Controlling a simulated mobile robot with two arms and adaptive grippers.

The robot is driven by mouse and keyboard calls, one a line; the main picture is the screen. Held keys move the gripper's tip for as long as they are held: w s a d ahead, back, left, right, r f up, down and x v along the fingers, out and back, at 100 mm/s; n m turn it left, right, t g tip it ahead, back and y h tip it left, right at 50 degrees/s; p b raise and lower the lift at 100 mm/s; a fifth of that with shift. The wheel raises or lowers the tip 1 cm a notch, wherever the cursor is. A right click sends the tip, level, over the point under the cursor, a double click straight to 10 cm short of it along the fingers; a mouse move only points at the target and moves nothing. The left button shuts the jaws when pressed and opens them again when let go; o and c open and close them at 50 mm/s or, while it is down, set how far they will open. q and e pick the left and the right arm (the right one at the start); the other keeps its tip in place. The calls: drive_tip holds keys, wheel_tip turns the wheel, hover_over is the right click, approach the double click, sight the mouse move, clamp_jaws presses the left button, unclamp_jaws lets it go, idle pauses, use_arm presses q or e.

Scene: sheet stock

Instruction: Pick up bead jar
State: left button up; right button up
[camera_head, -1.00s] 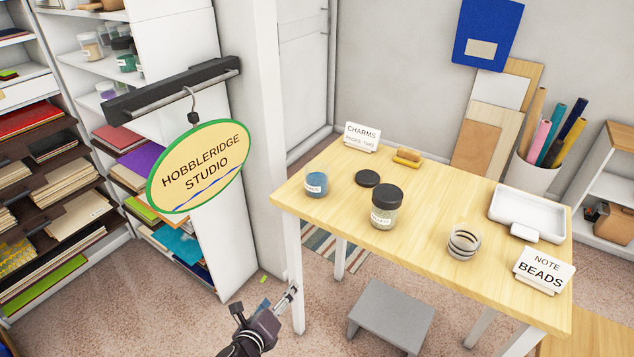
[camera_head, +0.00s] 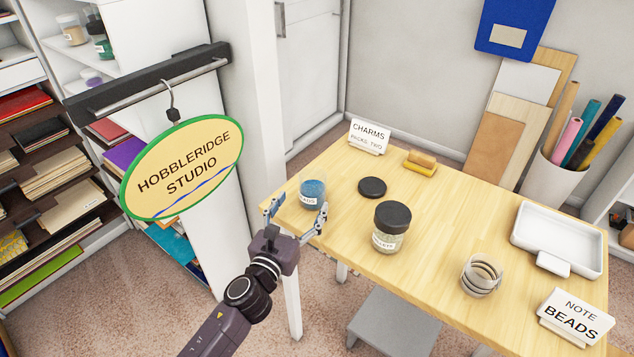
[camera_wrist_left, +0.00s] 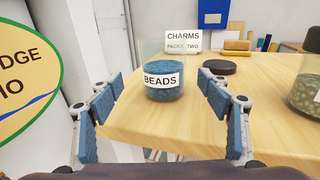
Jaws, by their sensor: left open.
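The bead jar (camera_head: 312,192) is a clear open jar of blue beads on the near left corner of the wooden table. In the left wrist view the jar (camera_wrist_left: 163,88) carries a white label reading BEADS and stands upright ahead, between the finger lines. My left gripper (camera_head: 296,214) is open and empty at the table's left edge, just in front of the jar. Its two blue-padded fingers (camera_wrist_left: 160,112) are spread wide in the left wrist view and do not appear to touch the jar. My right gripper is not in view.
A black lid (camera_head: 372,187) lies right of the bead jar. A black-capped jar (camera_head: 391,228), a jar of rings (camera_head: 481,276), a white tray (camera_head: 556,238), a CHARMS sign (camera_head: 369,137) and a BEADS sign (camera_head: 575,317) share the table. The hanging oval sign (camera_head: 183,170) is left of my arm.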

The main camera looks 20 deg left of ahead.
sight(307, 197)
use_arm(q)
drive_tip(key=w, duration=0.3)
drive_tip(key=shift+w+d+r, duration=0.15)
drive_tip(key=shift+d, duration=0.2)
drive_tip(key=shift+w+d+f+p, duration=0.1)
drive_tip(key=shift+w+p, duration=0.1)
drive_tip(key=shift+w, duration=0.55)
drive_tip(key=shift+w+d+f+p, duration=0.1)
drive_tip(key=shift+w+p, duration=0.05)
drive_tip(key=shift+w, duration=0.6)
drive_tip(key=c, duration=1.5)
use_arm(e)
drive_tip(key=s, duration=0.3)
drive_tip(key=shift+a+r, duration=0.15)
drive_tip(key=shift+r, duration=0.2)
